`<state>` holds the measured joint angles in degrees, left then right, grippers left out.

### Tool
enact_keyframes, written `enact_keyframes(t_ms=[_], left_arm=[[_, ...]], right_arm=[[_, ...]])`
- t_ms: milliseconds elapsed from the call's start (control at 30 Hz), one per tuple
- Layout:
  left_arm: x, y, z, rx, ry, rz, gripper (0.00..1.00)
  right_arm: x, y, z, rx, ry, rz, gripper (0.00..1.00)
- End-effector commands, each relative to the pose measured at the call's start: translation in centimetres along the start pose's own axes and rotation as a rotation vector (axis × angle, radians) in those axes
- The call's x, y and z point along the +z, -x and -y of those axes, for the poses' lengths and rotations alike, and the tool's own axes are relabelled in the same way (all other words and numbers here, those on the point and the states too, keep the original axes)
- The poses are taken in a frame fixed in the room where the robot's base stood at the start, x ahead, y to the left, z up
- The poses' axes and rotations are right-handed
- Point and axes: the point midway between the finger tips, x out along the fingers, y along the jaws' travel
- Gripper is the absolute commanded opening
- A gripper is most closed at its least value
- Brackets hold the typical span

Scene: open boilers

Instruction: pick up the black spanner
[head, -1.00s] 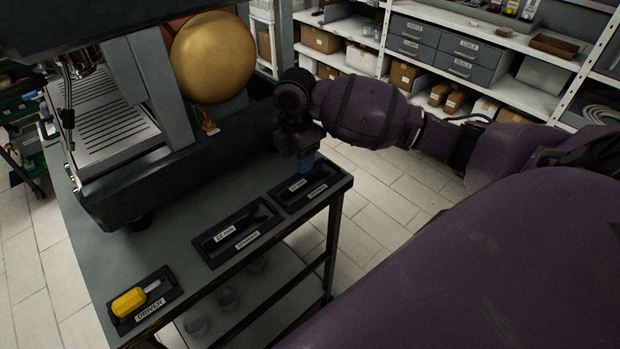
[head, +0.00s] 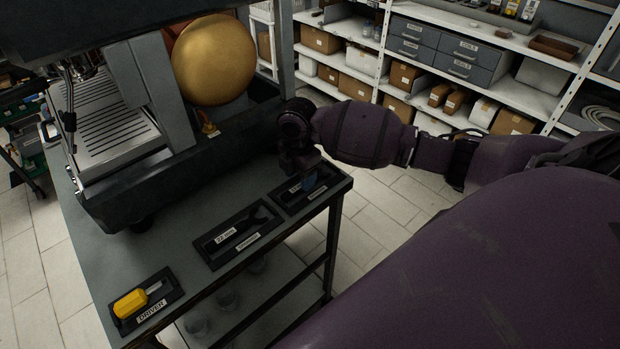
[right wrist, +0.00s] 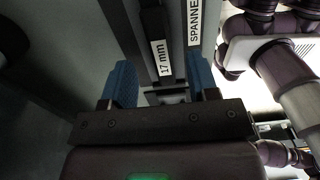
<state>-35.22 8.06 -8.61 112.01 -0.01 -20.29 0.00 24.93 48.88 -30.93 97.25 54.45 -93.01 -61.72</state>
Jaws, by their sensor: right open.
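A black spanner (head: 258,218) lies in the dark tray labelled 22 mm, in the middle of the bench's front edge. A second dark tray (head: 283,203), labelled 17 mm, is at the bench's right corner. My right gripper (head: 308,181) is right over this second tray, its blue fingertips pointing down. In the right wrist view the open blue fingers (right wrist: 163,82) stand either side of a dark strip with the 17 mm label (right wrist: 161,57). That strip looks like a black spanner's handle, but its outline is hard to tell. I cannot see contact. My left gripper is out of view.
A yellow-handled driver (head: 130,304) lies in its tray at the bench's near left. A large espresso machine with a brass boiler (head: 213,60) stands behind the trays. Shelving (head: 470,75) with boxes is at the back right. Bare bench (head: 170,245) lies between the trays and machine.

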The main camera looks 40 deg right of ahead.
Motion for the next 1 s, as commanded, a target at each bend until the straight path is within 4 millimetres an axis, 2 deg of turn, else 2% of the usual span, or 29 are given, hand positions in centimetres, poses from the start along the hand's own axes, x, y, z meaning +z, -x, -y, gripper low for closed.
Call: enact_keyframes(t_ms=[100, 200, 433, 800, 1000], left_arm=[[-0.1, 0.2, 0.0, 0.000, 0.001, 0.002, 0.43], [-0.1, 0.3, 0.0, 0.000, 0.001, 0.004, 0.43], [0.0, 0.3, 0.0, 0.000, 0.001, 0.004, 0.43], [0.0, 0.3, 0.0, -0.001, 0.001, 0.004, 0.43], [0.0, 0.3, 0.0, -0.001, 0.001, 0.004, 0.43]], right_arm=[[-0.1, -1.7, 0.2, -0.003, -0.002, -0.001, 0.54], [-0.1, -2.5, 0.1, -0.001, -0.001, 0.001, 0.54], [0.0, -2.7, 0.1, 0.000, 0.000, 0.001, 0.54], [0.0, -2.6, 0.1, 0.000, -0.001, 0.001, 0.00], [0.0, -2.6, 0.1, 0.000, -0.001, 0.001, 0.00]])
